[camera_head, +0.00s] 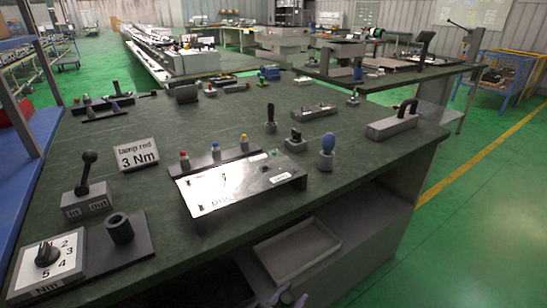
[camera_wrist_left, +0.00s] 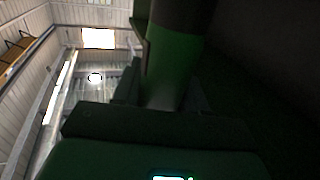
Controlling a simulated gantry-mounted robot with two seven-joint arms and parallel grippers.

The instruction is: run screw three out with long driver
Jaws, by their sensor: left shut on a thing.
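The heating element shows as a pale metal plate (camera_head: 237,186) on a dark base near the table's front edge. Small dark marks sit on it, too small to tell which is screw three. A blue-handled tool (camera_head: 327,152) stands upright in a holder to its right, and a black-handled tool (camera_head: 270,118) stands behind it. I cannot tell which is the long driver. My left gripper (camera_head: 283,298) seems to show only as a small dark shape at the bottom edge. In the left wrist view it is shut on a dark, thick round thing (camera_wrist_left: 172,65). My right gripper is not in view.
Red, blue and yellow-topped pieces (camera_head: 215,155) stand in a row behind the plate. A "lamp red 3 Nm" sign (camera_head: 138,154), an in/out lever box (camera_head: 88,200), a numbered Nm dial (camera_head: 47,262) and a dark hollow cylinder (camera_head: 120,230) are at left. A tray (camera_head: 297,250) lies on the shelf below.

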